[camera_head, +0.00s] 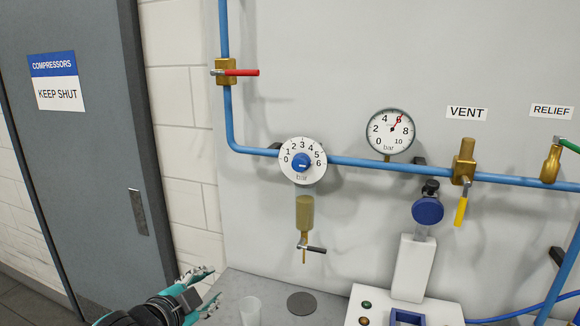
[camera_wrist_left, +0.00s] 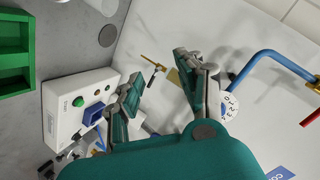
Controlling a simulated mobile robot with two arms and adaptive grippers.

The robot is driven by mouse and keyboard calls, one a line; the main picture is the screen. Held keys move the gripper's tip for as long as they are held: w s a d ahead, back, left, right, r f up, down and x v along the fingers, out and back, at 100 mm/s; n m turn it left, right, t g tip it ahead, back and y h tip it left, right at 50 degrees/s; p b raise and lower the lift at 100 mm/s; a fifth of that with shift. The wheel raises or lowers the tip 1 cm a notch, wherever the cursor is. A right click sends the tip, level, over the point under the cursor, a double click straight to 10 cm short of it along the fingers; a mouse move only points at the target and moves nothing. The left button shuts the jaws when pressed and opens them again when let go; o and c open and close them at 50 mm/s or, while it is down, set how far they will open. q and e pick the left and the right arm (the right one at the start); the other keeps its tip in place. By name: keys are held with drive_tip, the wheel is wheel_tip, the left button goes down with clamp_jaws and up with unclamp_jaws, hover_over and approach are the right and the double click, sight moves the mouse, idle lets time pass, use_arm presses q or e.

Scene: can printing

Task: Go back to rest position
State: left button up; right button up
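In the left wrist view the two fingers (camera_wrist_left: 160,70) also stand open and empty. My right gripper is in neither view.
A blue pipe (camera_head: 350,162) with a dial (camera_head: 302,161), gauge (camera_head: 390,132) and valves runs along the wall panel. A white press-like machine (camera_head: 413,268) stands on the grey bench at right. A green bin (camera_wrist_left: 12,45) shows in the wrist view. A grey door (camera_head: 80,150) is left.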

use_arm(q)
drive_tip(key=s+a+f+n+g+y, duration=0.2)
drive_tip(key=s+f+n+g, duration=0.3)
drive_tip(key=s+f, duration=0.85)
drive_tip(key=s+a+f+n+g+y, duration=0.1)
drive_tip(key=s+a+f+n+g, duration=0.4)
drive_tip(key=s+f, duration=0.85)
wheel_tip(320, 180, down, 27)
drive_tip(key=s+d+b, duration=0.3)
drive_tip(key=b, duration=0.2)
drive_tip(key=s+a+f+g+b, duration=0.1)
drive_tip(key=s+f+b, duration=0.1)
drive_tip(key=s+f, duration=0.6)
drive_tip(key=s+a+f+b, duration=0.1)
drive_tip(key=s+a+f, duration=0.1)
drive_tip(key=s+f, duration=0.7)
wheel_tip(320, 180, down, 6)
drive_tip(key=shift+a+r+g+y+b, duration=0.15)
drive_tip(key=shift+a+g+y+b, duration=0.15)
drive_tip(key=shift+g+b, duration=0.1)
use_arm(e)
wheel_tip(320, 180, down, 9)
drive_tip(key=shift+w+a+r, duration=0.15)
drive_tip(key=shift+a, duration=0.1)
